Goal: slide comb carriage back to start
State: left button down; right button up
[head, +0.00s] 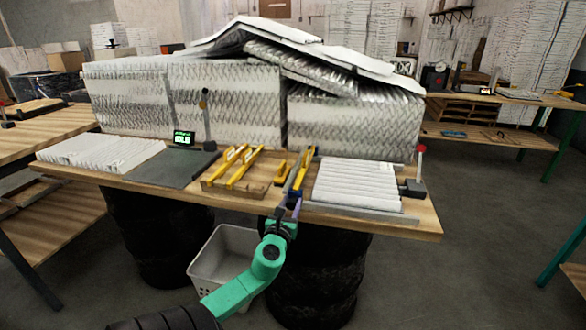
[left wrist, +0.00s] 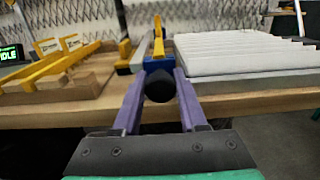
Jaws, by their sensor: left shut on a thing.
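The comb carriage (head: 303,167) shows in the head view as a yellow bar with a blue end, beside the left edge of a white pleated filter (head: 355,186). In the left wrist view its blue block (left wrist: 158,66) has a round black knob (left wrist: 159,86) facing me, with the yellow bar (left wrist: 158,38) behind. My left gripper (head: 292,203) reaches up from below to the table's front edge. Its two purple fingers (left wrist: 158,95) are shut on the knob, one on each side. The carriage's far end is partly hidden. My right gripper is not in view.
A wooden tray (head: 213,187) with yellow pieces lies left of the carriage. Farther left are a dark mat (head: 165,170), a small green display (head: 183,138) and another pleated piece (head: 98,152). A red-topped lever (head: 420,150) stands at right. Wrapped filter stacks (head: 225,100) block the back.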

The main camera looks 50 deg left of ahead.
pick_arm(q)
jog(key=shift+s+a+f, duration=0.1)
jog(key=shift+a, duration=0.05)
jog(key=shift+c, duration=2.4)
grip_release()
jog(key=shift+s+a, duration=0.15)
jog(key=shift+s+d, duration=0.1)
jog(key=shift+d, duration=0.2)
jog(key=b+v, duration=0.3)
jog(key=v, duration=1.1)
